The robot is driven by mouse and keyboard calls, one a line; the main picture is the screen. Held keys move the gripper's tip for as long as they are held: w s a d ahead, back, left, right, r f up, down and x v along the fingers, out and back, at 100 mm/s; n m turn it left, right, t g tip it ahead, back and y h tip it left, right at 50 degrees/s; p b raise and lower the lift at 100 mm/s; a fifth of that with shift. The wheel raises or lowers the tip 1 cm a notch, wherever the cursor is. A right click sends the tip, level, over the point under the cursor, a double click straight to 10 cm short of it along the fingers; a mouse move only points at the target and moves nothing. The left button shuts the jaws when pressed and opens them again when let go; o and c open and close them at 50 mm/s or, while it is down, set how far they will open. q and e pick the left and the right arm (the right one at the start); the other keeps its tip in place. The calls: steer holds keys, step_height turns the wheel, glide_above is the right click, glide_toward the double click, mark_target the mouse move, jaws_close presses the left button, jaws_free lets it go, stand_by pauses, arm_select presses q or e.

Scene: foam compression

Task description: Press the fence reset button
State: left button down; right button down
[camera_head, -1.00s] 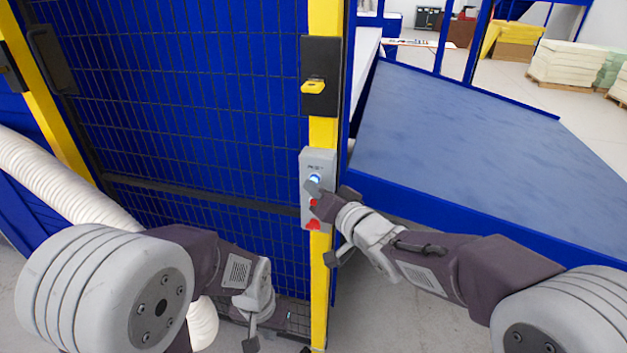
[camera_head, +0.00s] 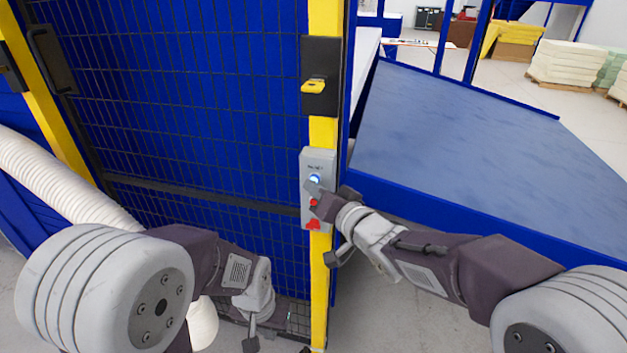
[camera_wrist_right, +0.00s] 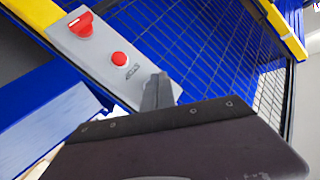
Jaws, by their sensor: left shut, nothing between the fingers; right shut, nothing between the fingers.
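A grey control box (camera_head: 320,163) is mounted on the yellow fence post. It carries a lit blue button (camera_head: 315,180) at the top, a red button (camera_head: 313,202) in the middle and a red switch (camera_head: 313,224) at the bottom. My right gripper (camera_head: 312,187) is shut and empty, its tip at the box just below the blue button. In the right wrist view the box (camera_wrist_right: 88,52) shows its red button (camera_wrist_right: 119,59) and red switch (camera_wrist_right: 81,24); the fingers (camera_wrist_right: 158,92) hide the blue button. Contact cannot be told. My left gripper (camera_head: 251,344) is shut and empty, low by the fence.
A black latch plate with a yellow handle (camera_head: 314,87) sits above the box on the post. Blue mesh fence (camera_head: 200,90) fills the left. A blue sloped table (camera_head: 460,140) stands to the right. A white hose (camera_head: 60,185) lies at left.

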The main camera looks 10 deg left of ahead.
steer(key=shift+w, duration=0.15)
steer(key=shift+w, duration=0.3)
steer(key=shift+s, duration=0.1)
stand_by(0.4)
steer(key=shift+s, duration=0.25)
steer(key=s+b, duration=0.3)
steer(key=s, duration=0.3)
